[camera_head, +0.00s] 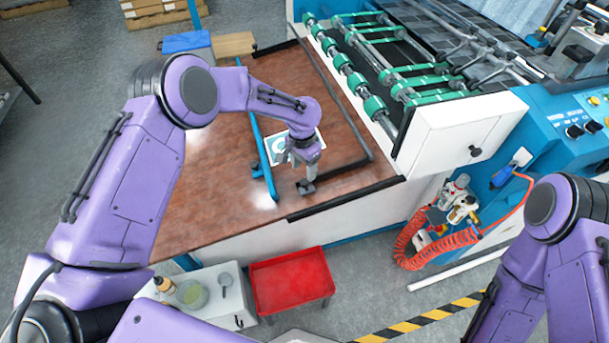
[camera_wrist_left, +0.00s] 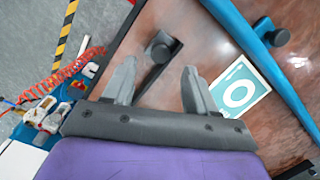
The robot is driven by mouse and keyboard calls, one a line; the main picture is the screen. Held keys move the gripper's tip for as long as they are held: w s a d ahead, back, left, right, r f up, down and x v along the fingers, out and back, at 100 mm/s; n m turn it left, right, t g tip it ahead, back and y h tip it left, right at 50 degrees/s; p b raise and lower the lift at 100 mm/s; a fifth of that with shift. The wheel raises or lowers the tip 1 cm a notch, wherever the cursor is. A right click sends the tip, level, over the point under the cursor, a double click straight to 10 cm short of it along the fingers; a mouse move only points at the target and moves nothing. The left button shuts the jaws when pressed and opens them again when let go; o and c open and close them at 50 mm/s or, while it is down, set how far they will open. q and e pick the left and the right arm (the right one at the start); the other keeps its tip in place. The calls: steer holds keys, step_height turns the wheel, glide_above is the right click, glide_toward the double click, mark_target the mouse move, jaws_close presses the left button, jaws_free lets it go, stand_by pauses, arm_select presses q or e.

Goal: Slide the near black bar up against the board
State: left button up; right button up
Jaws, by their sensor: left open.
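The near black bar (camera_head: 340,168) lies on the brown table, a little in front of the board. Its knobbed end (camera_wrist_left: 160,48) shows in the left wrist view; the rest runs under my gripper. The board (camera_head: 279,146), a white-edged teal card with a white ring, lies flat beside the blue bar and is partly hidden by my gripper; it also shows in the left wrist view (camera_wrist_left: 240,90). Bar and board are apart. My left gripper (camera_head: 304,168) is open and empty, pointing down, with its fingertips (camera_wrist_left: 158,68) either side of the bar in the picture. My right gripper is out of view.
A blue bar (camera_head: 262,150) runs along the board's left side. Another black bar (camera_head: 340,98) runs along the right. A black strip (camera_head: 345,198) edges the table's front. Green rollers (camera_head: 355,82) and a white housing (camera_head: 455,130) stand right. The table's left is clear.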

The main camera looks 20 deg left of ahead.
mark_target(305, 181)
arm_select(q)
step_height(305, 181, down, 5)
steer(key=shift+w+d+f, duration=0.15)
steer(key=shift+f, duration=0.4)
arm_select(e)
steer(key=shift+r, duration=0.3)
